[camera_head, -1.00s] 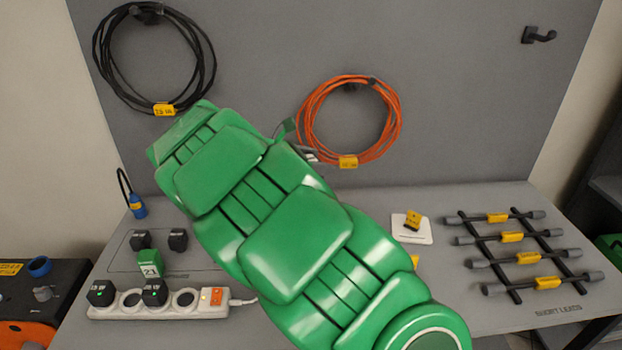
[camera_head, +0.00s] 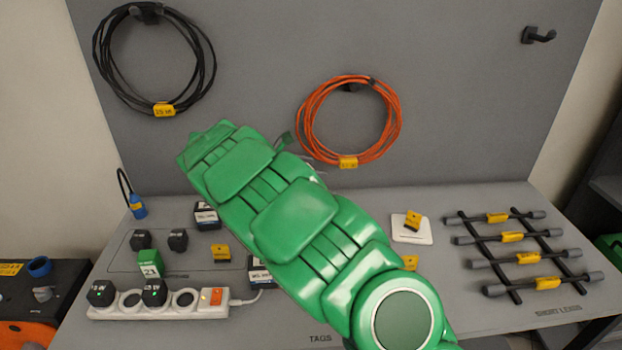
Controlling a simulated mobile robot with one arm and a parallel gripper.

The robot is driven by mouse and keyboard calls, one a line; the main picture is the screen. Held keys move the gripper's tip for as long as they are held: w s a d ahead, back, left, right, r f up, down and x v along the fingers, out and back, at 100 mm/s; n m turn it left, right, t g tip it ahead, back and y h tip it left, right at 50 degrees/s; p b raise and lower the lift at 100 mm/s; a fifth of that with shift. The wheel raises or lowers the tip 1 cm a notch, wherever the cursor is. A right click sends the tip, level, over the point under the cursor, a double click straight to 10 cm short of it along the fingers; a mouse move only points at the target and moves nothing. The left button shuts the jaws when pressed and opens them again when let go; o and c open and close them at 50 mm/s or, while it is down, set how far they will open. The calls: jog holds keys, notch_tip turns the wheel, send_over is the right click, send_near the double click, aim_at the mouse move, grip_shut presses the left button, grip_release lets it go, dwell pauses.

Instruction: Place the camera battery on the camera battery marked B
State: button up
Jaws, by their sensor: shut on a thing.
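A dark block with a white label (camera_head: 206,217) stands on the bench left of my arm and looks like a camera battery; its marking is too small to read. A second dark block with a white label (camera_head: 259,277) sits nearer the front, partly covered by my green arm. I cannot tell which one is marked B. My arm crosses the middle of the view and hides its own far end. My gripper and anything held in it are hidden behind the arm.
Yellow tags (camera_head: 220,253) lie on the bench. A rack of short leads (camera_head: 505,237) is at the right. Black (camera_head: 205,60) and orange (camera_head: 304,125) cable coils hang behind.

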jog(key=shift+w+f, duration=0.1)
jog(key=shift+f, duration=1.45)
jog(key=shift+f, duration=0.15)
jog(key=o, duration=1.4)
jog(key=shift+a+r, duration=0.2)
jog(key=v, duration=1.1)
jog(key=shift+a+r, duration=0.25)
